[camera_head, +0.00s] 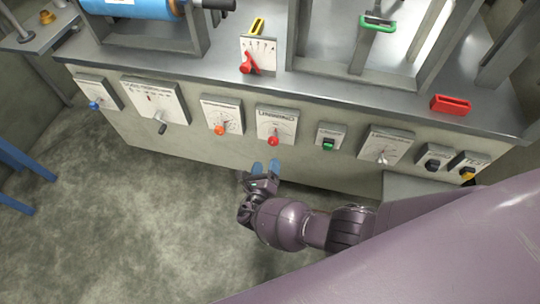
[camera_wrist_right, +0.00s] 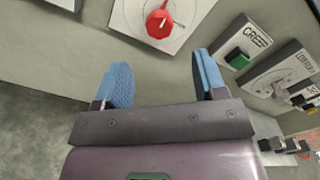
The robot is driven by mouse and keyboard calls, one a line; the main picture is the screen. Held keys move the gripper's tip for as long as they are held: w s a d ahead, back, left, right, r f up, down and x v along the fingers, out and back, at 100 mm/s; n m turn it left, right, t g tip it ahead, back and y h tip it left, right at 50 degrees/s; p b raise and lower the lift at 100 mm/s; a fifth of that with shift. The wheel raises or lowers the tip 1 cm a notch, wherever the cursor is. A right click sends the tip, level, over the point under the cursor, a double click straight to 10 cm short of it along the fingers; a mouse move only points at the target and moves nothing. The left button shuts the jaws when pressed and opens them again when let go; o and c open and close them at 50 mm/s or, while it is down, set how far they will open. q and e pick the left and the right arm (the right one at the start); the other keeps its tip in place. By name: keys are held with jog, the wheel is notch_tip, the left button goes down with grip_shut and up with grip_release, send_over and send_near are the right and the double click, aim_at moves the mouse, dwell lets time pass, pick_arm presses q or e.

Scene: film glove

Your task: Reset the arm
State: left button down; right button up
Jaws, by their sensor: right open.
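My right gripper (camera_head: 265,168) is in front of the control panel, just below a dial plate with a red knob (camera_head: 273,140). Its blue-padded fingers are spread apart with nothing between them in the right wrist view (camera_wrist_right: 160,85). The red knob (camera_wrist_right: 160,24) shows there beyond the fingertips, apart from them. My right arm (camera_head: 310,228) reaches in from the right side of the head view. My left gripper is not in view.
The panel (camera_head: 330,185) carries several more controls: an orange knob (camera_head: 219,130), a green switch (camera_head: 328,144), a blue knob (camera_head: 94,105) and a black switch (camera_head: 432,164).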

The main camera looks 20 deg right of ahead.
jog(key=shift+s+a, duration=0.35)
jog(key=shift+s, duration=0.15)
dwell(0.3)
